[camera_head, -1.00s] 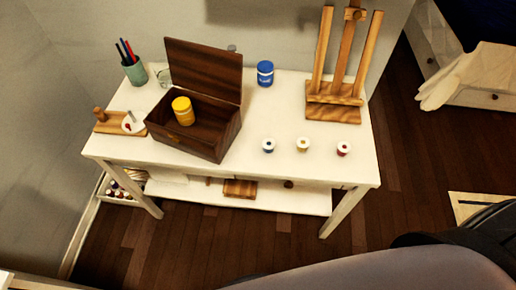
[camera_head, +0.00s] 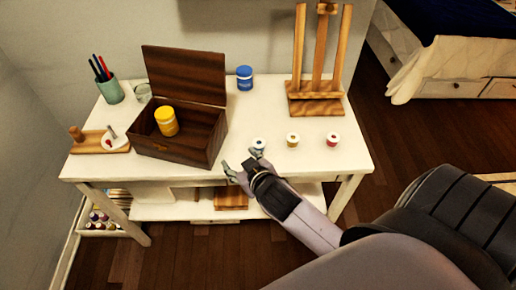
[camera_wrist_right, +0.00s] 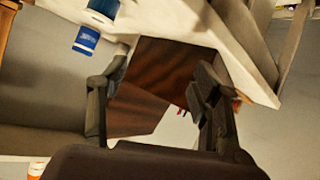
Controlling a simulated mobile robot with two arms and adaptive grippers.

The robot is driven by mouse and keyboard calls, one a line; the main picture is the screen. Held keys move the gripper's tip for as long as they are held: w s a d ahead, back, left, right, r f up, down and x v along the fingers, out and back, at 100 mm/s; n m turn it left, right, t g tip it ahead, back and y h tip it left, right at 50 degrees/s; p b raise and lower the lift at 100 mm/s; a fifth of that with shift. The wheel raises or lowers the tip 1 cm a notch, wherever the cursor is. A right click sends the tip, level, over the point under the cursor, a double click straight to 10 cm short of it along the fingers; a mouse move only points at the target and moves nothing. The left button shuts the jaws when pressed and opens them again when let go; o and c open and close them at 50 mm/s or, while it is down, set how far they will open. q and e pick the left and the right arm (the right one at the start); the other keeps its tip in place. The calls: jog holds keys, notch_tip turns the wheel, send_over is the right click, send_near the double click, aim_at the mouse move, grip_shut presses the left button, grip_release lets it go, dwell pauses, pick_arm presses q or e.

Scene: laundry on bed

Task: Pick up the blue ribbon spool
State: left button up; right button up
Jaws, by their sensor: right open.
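The blue ribbon spool (camera_head: 259,144) is small, with white ends. It stands on the white table near the front edge, left of a yellow spool (camera_head: 292,139) and a red spool (camera_head: 333,139). My right gripper (camera_head: 240,160) is open and empty at the table's front edge, just left of and in front of the blue spool, apparently not around it. In the right wrist view its two fingers (camera_wrist_right: 158,92) are spread, with a dark wooden surface beyond them. I cannot tell for sure which blue item there is the spool. My left gripper is not in view.
An open wooden box (camera_head: 187,150) holding a yellow jar (camera_head: 166,121) stands left of the gripper. A blue jar (camera_head: 244,78) and a wooden easel (camera_head: 316,105) stand behind. A pen cup (camera_head: 110,90) is at the far left. The table middle is clear.

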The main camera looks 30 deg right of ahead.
jog(key=w+a+r+n+t+y, duration=0.2)
jog(key=w+r+t, duration=0.1)
jog(key=r, duration=0.4)
jog(key=w+a+r+n+t+y, duration=0.1)
jog(key=w+a+r+t+y, duration=0.15)
jog(key=r, duration=0.45)
jog(key=w+a+r+n+t+y, duration=0.1)
jog(key=w+a+r+n+t, duration=0.15)
jog(key=r, duration=0.35)
jog(key=s+a+r+n+g+y, duration=0.2)
jog(key=a+r+n+g+y, duration=0.3)
jog(key=a+r+n+y, duration=0.5)
jog(key=n+g+h, duration=0.4)
jog(key=g+h, duration=1)
jog(key=g, duration=0.1)
send_over(259, 143)
jog(key=s+a, duration=0.1)
notch_tip(259, 143, down, 18)
jog(key=f, duration=0.1)
notch_tip(259, 143, down, 10)
jog(key=shift+s+a+f, duration=0.1)
jog(key=shift+s, duration=0.05)
jog(key=shift+w+d+f, duration=0.1)
jog(key=shift+f, duration=0.85)
jog(key=shift+w+d+f, duration=0.1)
jog(key=shift+d+f, duration=0.05)
jog(key=shift+f, duration=0.85)
jog(key=shift+w+d+f, duration=0.1)
jog(key=shift+f, duration=0.85)
